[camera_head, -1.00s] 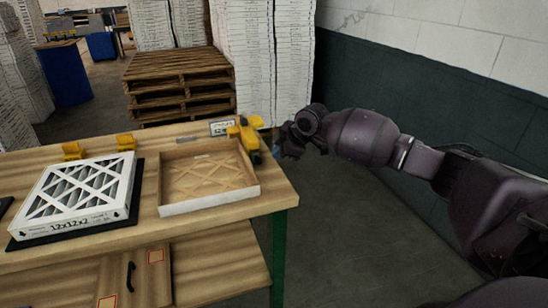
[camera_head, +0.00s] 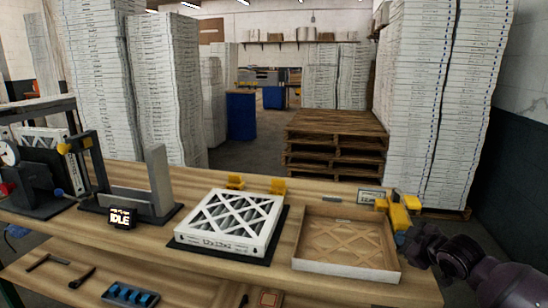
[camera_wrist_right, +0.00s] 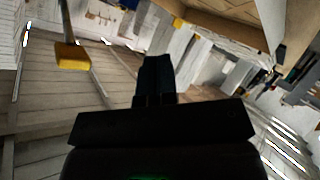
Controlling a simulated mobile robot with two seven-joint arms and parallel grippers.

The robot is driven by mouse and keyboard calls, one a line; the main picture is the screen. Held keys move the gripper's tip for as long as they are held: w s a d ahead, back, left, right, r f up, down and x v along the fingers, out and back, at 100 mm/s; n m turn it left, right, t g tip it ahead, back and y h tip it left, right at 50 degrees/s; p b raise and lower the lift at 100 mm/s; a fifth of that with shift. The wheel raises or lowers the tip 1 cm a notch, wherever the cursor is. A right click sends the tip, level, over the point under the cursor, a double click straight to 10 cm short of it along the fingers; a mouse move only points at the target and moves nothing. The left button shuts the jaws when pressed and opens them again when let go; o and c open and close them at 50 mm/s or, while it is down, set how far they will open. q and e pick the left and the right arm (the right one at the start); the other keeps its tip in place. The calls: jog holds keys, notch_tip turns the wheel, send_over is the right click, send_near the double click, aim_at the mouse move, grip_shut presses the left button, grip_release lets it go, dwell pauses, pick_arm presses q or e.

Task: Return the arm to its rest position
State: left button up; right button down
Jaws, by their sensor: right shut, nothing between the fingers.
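My right arm comes in from the lower right in the head view. My right gripper (camera_head: 424,238) is beside the right end of the workbench, close to a yellow tool (camera_head: 400,220). In the right wrist view its dark fingers (camera_wrist_right: 156,78) are together with nothing between them. A yellow block (camera_wrist_right: 72,57) shows apart from the fingers there. My left gripper is not in view.
An open cardboard tray (camera_head: 345,270) lies on the workbench (camera_head: 285,275) just left of my right gripper. A white-framed filter (camera_head: 228,222) lies on a black mat left of it. Tall white stacks (camera_head: 435,100) and wooden pallets (camera_head: 335,140) stand behind.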

jog(key=shift+m+t+y, duration=0.4)
jog(key=shift+m+t, duration=0.1)
jog(key=shift+m, duration=0.2)
jog(key=s+a+f, duration=0.2)
jog(key=s+f, duration=0.1)
jog(key=s+a+f, duration=0.1)
jog(key=f, duration=0.1)
jog(key=shift+s+a, duration=0.3)
jog(key=s+f+m+h, duration=0.1)
jog(key=s+f+m, duration=0.1)
jog(key=s+f, duration=0.5)
jog(key=s+a+f+m+g+h, duration=0.1)
jog(key=s+f, duration=0.5)
jog(key=s, duration=0.8)
jog(key=s+f+m+g+h, duration=0.1)
jog(key=s+f+m, duration=0.4)
jog(key=s, duration=0.5)
notch_tip(320, 180, down, 3)
jog(key=shift+s+a+r+h, duration=0.15)
jog(key=shift+s+a+h, duration=0.15)
jog(key=shift+h, duration=0.4)
